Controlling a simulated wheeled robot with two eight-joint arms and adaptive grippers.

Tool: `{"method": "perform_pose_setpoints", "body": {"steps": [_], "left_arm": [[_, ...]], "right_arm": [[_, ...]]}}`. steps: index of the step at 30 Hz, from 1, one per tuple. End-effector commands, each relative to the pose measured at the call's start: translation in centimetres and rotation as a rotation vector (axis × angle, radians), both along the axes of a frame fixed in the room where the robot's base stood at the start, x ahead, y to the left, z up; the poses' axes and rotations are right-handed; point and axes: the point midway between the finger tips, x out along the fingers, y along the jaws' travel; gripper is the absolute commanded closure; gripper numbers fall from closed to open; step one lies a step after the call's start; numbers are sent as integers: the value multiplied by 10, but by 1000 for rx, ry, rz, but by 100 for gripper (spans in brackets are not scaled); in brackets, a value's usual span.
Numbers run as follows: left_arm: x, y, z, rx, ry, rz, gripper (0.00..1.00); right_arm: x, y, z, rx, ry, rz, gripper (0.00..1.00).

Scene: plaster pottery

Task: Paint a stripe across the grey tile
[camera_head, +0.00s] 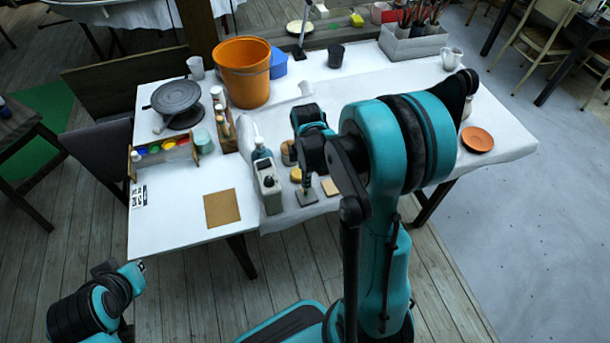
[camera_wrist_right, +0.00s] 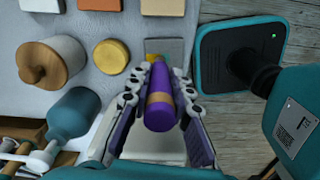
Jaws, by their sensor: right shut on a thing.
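The grey tile (camera_wrist_right: 172,47) lies flat on the white table, and in the head view it shows at the front edge (camera_head: 312,198). My right gripper (camera_wrist_right: 160,85) is shut on a purple brush (camera_wrist_right: 160,110) with a tan band; in the head view this gripper (camera_head: 306,182) is just above the tile. The brush points down at the tile, and a yellow patch shows beside its tip. I cannot tell whether this is bristles or paint, or whether the tip touches. My left gripper (camera_head: 138,268) is low at the left, away from the table; its jaws are too small to read.
A round yellow sponge (camera_wrist_right: 111,56), a wooden-lidded jar (camera_wrist_right: 55,62) and a teal bottle (camera_wrist_right: 74,112) stand close by. Paint pots (camera_head: 160,147), a brown square (camera_head: 222,208) and an orange bucket (camera_head: 243,72) are further left. An orange saucer (camera_head: 477,139) is right.

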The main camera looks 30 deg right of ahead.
Motion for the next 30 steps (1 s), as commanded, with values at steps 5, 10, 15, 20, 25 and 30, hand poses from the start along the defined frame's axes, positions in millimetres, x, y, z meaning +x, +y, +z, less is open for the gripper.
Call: {"method": "perform_pose_setpoints", "body": {"steps": [5,10,15,20,25,30], "left_arm": [[0,0,0,0,0,0,100],[0,0,0,0,0,0,100],[0,0,0,0,0,0,100],[0,0,0,0,0,0,100],[0,0,0,0,0,0,100],[0,0,0,0,0,0,100]], "right_arm": [[-7,1,0,0,0,0,100],[-13,2,0,0,0,0,100],[-19,3,0,0,0,0,100],[-25,4,0,0,0,0,100],[-30,4,0,0,0,0,100],[-31,5,0,0,0,0,100]]}}
